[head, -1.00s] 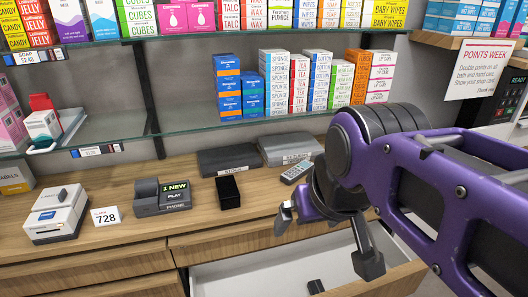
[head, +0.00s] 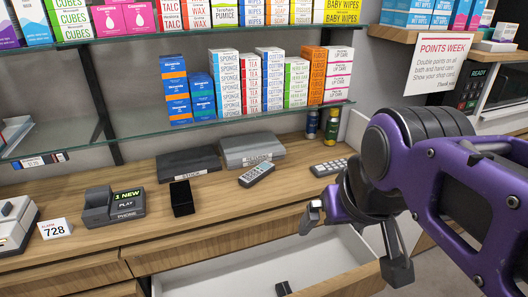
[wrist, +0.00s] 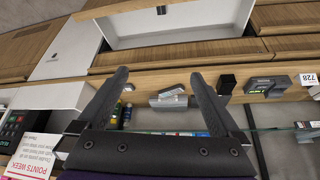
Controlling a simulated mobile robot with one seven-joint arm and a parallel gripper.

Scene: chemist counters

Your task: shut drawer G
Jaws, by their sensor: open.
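An open drawer (head: 230,278) with a white interior juts out from under the wooden counter in the head view. Its wooden front is at lower right, partly hidden by my gripper and cut off by the frame. In the wrist view, a white open drawer (wrist: 180,28) lies beyond the fingertips of my gripper (wrist: 160,75).
The counter (head: 225,205) holds a phone (head: 113,206), a black box (head: 181,198), a remote (head: 257,174), grey cases (head: 188,163) and a 728 card (head: 55,229). Glass shelves with boxes stand above. Another drawer front (head: 65,275) is at the lower left.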

